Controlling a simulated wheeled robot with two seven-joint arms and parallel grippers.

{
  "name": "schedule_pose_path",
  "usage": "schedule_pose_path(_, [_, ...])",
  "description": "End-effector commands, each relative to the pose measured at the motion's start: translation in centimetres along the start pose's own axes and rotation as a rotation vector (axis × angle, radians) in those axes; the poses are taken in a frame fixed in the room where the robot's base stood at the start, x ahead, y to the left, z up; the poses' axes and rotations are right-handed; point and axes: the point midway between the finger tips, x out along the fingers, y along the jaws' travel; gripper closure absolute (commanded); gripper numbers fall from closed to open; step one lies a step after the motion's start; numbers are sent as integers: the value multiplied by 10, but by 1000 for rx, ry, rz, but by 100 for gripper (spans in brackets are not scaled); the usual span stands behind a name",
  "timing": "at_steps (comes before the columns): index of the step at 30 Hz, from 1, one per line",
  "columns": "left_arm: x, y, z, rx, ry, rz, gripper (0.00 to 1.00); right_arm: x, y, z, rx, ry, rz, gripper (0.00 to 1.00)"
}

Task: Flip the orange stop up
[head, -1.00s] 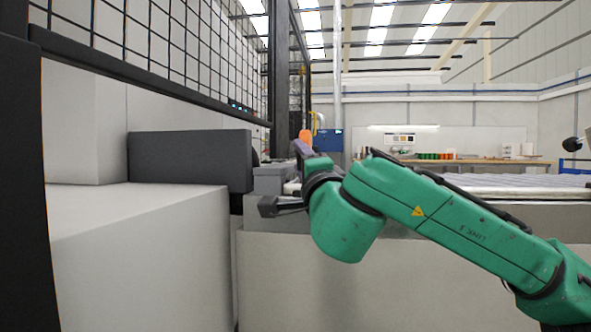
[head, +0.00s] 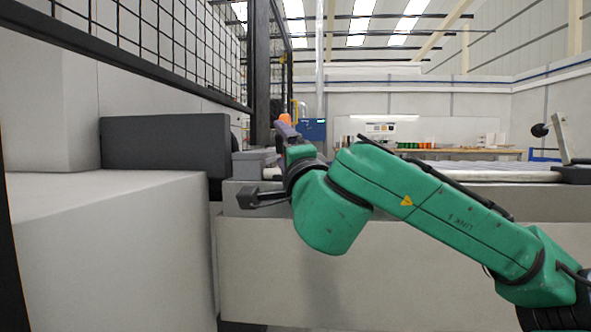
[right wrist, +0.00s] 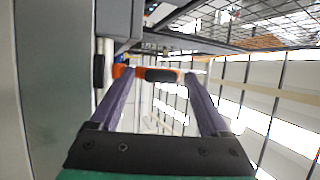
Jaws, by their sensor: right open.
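The orange stop (head: 285,118) shows small in the head view, beside the dark post at the left end of the machine bed. In the right wrist view the orange stop (right wrist: 140,70) is a short bar with a dark middle, lying across the space near my fingertips. My right gripper (head: 285,131) is raised just in front of the stop in the head view. In the right wrist view my right gripper (right wrist: 160,76) is open, its two purple fingers wide apart. Whether they touch the stop I cannot tell. My left gripper is not in view.
A dark grey block (head: 165,143) and pale machine housing (head: 110,230) stand at the left, with a mesh guard (head: 150,35) above. The grey machine bed (head: 450,195) runs to the right behind my right arm. A workbench (head: 460,153) stands far back.

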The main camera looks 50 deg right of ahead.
Motion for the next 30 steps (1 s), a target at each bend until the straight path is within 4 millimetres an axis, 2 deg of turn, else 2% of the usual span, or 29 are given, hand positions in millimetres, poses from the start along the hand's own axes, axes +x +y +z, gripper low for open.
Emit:
schedule_pose_path(5, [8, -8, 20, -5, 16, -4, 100, -46, 2, 0, -1, 2, -8, 20])
schedule_pose_path(9, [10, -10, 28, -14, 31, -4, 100, -82, 1, 0, -1, 2, -7, 20])
schedule_pose_path(15, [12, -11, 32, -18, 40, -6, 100, -118, 1, 0, -2, 1, -3, 20])
schedule_pose_path(19, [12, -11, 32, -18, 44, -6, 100, -126, 1, 0, -3, 1, -1, 20])
schedule_pose_path(30, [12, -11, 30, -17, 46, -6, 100, -125, 1, 0, -2, 0, 0, 20])
